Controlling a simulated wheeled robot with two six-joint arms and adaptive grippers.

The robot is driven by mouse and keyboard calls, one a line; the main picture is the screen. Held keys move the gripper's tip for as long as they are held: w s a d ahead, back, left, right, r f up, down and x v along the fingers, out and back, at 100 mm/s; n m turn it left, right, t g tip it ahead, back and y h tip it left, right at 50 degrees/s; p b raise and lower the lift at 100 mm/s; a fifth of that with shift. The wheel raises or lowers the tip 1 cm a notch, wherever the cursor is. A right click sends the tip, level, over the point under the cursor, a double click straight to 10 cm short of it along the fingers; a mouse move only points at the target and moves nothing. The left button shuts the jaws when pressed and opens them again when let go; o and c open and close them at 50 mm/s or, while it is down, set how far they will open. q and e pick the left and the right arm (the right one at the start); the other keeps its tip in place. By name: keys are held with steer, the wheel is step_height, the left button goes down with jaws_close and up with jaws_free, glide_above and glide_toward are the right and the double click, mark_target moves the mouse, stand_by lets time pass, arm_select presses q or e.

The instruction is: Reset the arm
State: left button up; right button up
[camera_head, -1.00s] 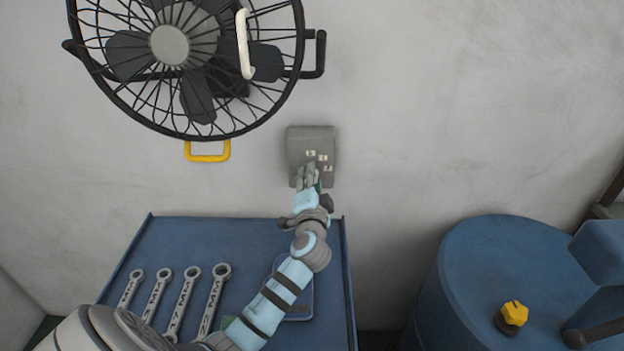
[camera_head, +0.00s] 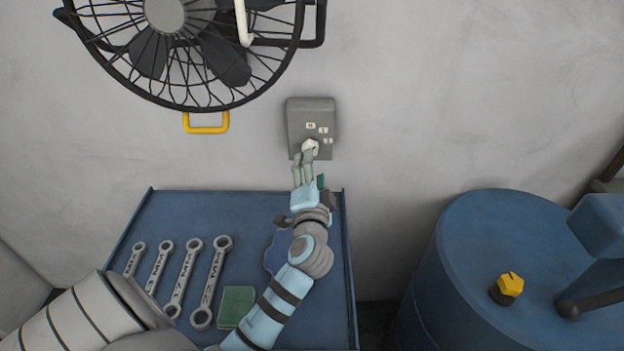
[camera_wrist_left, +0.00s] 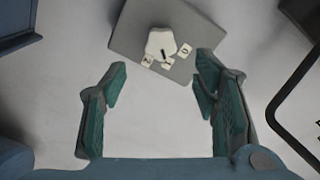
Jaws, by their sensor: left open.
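My left arm reaches up from the bottom left in the head view. Its left gripper (camera_head: 304,163) is just below a grey control box (camera_head: 311,113) on the wall. The box has a white knob (camera_head: 310,146) and several small white labels. In the left wrist view, the two green-padded fingers (camera_wrist_left: 162,88) are wide apart with nothing between them. The knob (camera_wrist_left: 160,42) and the box (camera_wrist_left: 192,22) show beyond the fingertips, apart from them. My right gripper is not in view.
A black caged fan (camera_head: 165,15) is at the upper left, above a yellow handle (camera_head: 206,123). A blue table (camera_head: 190,207) below holds several wrenches (camera_head: 183,278) and a green block (camera_head: 236,306). A blue drum (camera_head: 470,240) with a yellow knob (camera_head: 511,285) stands at right.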

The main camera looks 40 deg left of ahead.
arm_select(q)
steer(key=v, duration=0.4)
steer(key=shift+s+d, duration=0.25)
steer(key=shift+s, duration=0.05)
